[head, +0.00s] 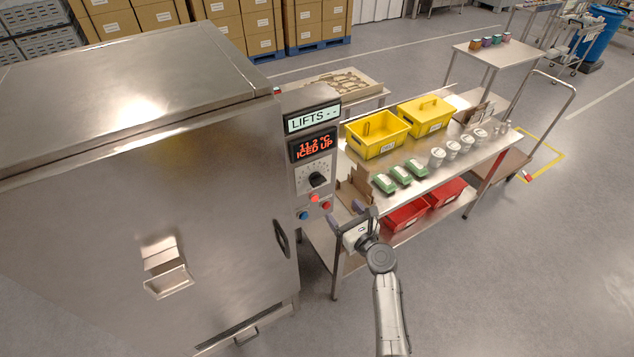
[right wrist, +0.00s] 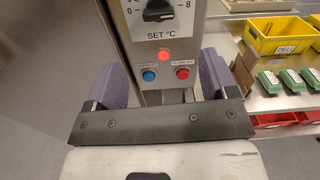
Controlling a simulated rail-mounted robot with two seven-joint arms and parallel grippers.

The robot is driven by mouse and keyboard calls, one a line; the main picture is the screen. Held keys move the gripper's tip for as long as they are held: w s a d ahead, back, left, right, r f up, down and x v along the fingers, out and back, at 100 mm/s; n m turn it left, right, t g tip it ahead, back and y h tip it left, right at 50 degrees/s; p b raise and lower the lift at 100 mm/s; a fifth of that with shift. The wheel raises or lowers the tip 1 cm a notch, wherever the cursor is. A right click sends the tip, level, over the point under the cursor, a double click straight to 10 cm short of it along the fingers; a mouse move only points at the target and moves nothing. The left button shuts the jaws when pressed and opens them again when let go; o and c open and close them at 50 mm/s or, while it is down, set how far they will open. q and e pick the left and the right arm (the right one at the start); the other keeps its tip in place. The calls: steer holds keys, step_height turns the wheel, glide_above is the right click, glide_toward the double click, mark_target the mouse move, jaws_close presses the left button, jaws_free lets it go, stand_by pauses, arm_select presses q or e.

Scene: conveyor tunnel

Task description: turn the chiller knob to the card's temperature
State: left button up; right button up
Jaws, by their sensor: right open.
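The chiller's control panel (head: 305,165) stands at the right edge of the large steel cabinet (head: 130,200). Its black knob (head: 317,180) sits on a dial marked in °C; it also shows at the top of the right wrist view (right wrist: 158,10), partly cut off. The display (head: 314,147) above reads 11.2 °C, ICED UP. My right gripper (head: 346,213) is open and empty, below and right of the knob, apart from it. In the right wrist view its purple pads (right wrist: 160,80) stand wide apart, below the knob. I cannot make out the card. My left gripper is not in view.
A lit red lamp (right wrist: 163,56), a blue button (right wrist: 149,75) and a red button (right wrist: 182,72) sit below the knob. A second display (head: 313,118) reads LIFTS. A steel table (head: 440,165) on the right holds yellow bins (head: 376,134), green packs (head: 401,174) and white tubs.

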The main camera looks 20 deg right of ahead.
mark_target(321, 184)
steer(key=shift+m, duration=0.4)
steer(key=shift+w+a+b, duration=0.45)
steer(key=shift+w+b, duration=1.1)
steer(key=shift+w, duration=0.7)
steer(key=shift+w+a+b, duration=0.5)
steer(key=shift+w+b, duration=1.05)
steer(key=shift+w, duration=0.7)
steer(key=shift+w+a+b, duration=0.45)
steer(key=shift+w+b, duration=1.1)
steer(key=shift+w, duration=0.7)
steer(key=shift+c, duration=0.2)
steer(key=c, duration=0.9)
